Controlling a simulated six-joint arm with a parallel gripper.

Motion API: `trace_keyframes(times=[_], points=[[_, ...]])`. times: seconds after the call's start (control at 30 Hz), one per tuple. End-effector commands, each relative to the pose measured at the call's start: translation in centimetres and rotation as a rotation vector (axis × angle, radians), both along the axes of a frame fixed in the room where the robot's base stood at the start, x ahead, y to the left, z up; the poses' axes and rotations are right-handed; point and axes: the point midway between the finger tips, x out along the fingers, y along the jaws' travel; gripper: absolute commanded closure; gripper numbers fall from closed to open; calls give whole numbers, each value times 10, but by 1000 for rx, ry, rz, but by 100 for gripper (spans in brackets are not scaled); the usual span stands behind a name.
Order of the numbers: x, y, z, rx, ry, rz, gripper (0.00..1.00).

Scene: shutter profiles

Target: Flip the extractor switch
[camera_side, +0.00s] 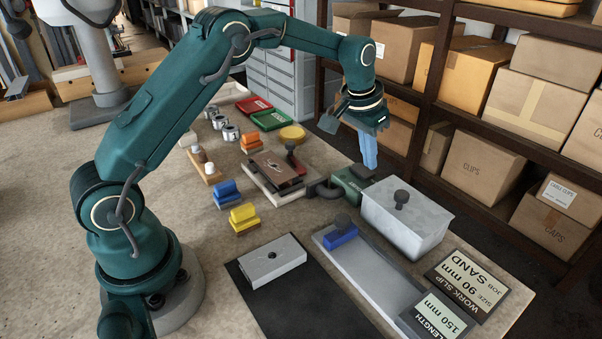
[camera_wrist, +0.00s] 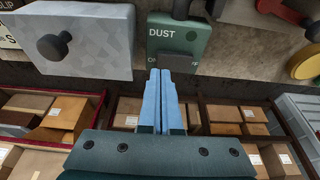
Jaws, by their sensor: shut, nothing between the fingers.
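The extractor switch is a green box marked DUST (camera_wrist: 170,38), with a dark flat plate (camera_wrist: 183,60) at its lower edge in the wrist view. In the side view the green box (camera_side: 348,186) sits beside the grey lidded bin, partly hidden by a dark bent handle or pipe. My gripper (camera_side: 371,167) has blue fingers pointing down just above the far end of the box. In the wrist view the fingers (camera_wrist: 160,72) are shut and empty, with their tips at the plate's left part. I cannot tell whether they touch it.
The grey bin (camera_side: 405,222) with a dark knob stands close to the right of the switch. Shelves of boxes stand behind.

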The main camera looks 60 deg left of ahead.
Motion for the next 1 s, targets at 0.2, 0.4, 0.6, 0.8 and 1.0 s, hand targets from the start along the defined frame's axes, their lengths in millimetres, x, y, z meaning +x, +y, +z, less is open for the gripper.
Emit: trace_keyframes(times=[0.2,0.4,0.6,0.8,1.0], points=[[0,0,-14,0,0,0,100],[0,0,-15,0,-1,0,100],[0,-2,-19,-1,2,0,100],[0,-9,-31,-1,3,-1,100],[-1,-9,-31,-1,6,-3,100]])
